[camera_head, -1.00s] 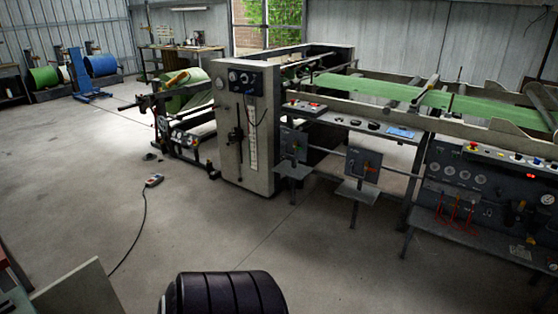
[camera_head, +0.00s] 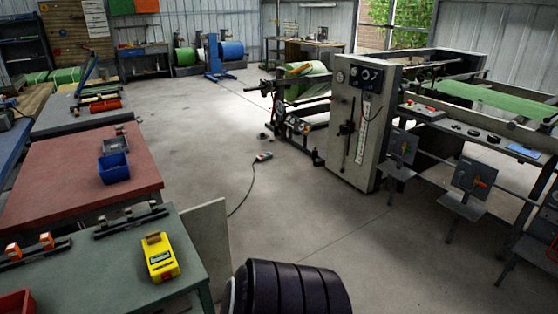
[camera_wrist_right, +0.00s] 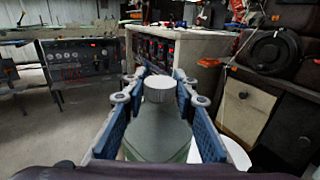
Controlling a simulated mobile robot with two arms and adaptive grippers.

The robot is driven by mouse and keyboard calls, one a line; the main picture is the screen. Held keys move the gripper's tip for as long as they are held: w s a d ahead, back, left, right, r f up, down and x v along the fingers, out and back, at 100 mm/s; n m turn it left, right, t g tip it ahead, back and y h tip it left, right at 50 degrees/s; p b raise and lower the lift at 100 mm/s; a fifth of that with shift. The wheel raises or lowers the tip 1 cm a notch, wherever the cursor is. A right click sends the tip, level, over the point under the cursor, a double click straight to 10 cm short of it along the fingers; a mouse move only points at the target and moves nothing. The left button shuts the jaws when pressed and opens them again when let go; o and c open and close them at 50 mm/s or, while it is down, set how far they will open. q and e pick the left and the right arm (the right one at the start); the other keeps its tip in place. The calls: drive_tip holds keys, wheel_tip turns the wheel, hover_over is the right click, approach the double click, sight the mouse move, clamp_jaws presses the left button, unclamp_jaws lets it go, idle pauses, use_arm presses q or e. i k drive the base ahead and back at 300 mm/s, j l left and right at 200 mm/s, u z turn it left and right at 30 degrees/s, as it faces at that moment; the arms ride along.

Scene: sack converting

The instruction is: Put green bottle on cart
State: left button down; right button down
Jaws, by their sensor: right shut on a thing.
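The bottle's lower end is cut off by the bottom of the picture. The head view shows neither the bottle nor a gripper. My left gripper is not in view. I cannot make out a cart in either view.
In the head view, a green table (camera_head: 125,262) with a yellow device (camera_head: 160,257) stands at the lower left. A red table (camera_head: 45,185) with a blue bin (camera_head: 114,168) stands behind it. A large machine (camera_head: 362,125) fills the right. Grey floor between is mostly clear, with a cabled controller (camera_head: 263,157).

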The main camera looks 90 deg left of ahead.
sight(86, 293)
drive_tip(key=u, duration=3.7)
